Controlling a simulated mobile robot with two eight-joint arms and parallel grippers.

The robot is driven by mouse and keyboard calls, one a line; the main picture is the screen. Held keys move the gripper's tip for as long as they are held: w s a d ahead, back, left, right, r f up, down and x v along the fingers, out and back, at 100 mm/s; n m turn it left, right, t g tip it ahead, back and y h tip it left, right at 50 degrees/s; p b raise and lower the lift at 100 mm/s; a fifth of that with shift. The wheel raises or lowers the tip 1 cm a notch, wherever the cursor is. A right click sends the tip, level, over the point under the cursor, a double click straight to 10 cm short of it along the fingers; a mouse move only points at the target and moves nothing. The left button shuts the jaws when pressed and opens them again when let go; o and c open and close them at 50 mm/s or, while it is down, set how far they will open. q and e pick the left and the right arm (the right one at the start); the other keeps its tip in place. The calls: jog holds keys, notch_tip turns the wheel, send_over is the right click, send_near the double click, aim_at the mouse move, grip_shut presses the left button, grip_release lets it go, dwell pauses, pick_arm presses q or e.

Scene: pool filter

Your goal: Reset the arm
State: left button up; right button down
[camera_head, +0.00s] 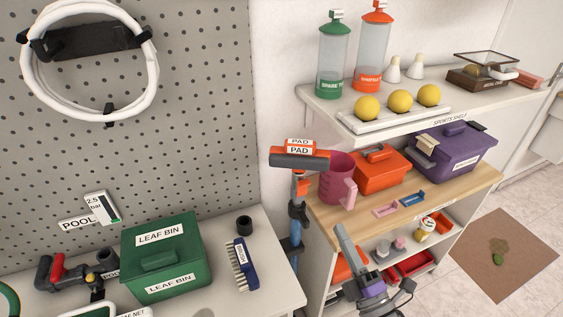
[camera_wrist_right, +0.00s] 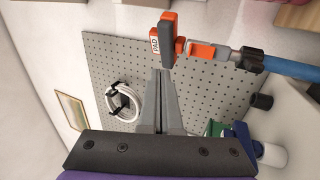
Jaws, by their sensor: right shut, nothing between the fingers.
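My right gripper (camera_head: 341,230) shows at the lower middle of the head view, with grey fingers and a purple wrist behind them. In the right wrist view its fingers (camera_wrist_right: 161,74) lie together with nothing between them. It is in front of the wooden-top cabinet, to the right of the pole tool and apart from the bench. The orange and grey PAD tool (camera_head: 300,160) stands on a blue pole between the bench and the cabinet. It also shows beyond the fingertips in the wrist view (camera_wrist_right: 166,42). My left gripper is not in view.
The bench holds a green leaf bin (camera_head: 163,257), a blue brush (camera_head: 242,264) and a black cup (camera_head: 244,225). A pink jug (camera_head: 336,178), orange box (camera_head: 381,170) and purple box (camera_head: 451,150) stand on the cabinet. A white shelf (camera_head: 480,105) juts out above. A brown mat (camera_head: 510,255) lies on the floor.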

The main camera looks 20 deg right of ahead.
jog(key=w+d+f+m+g+h+p, duration=0.3)
jog(key=f+m+g+h+p, duration=0.4)
jog(key=m, duration=0.7)
jog(key=s+a+f+m+g+y, duration=0.2)
jog(key=s+a+m+g+y, duration=0.3)
jog(key=s+a+g, duration=0.4)
jog(key=shift+s+a+g+p, duration=0.35)
jog(key=shift+s+a+g, duration=0.05)
jog(key=shift+s, duration=0.15)
dwell(0.9)
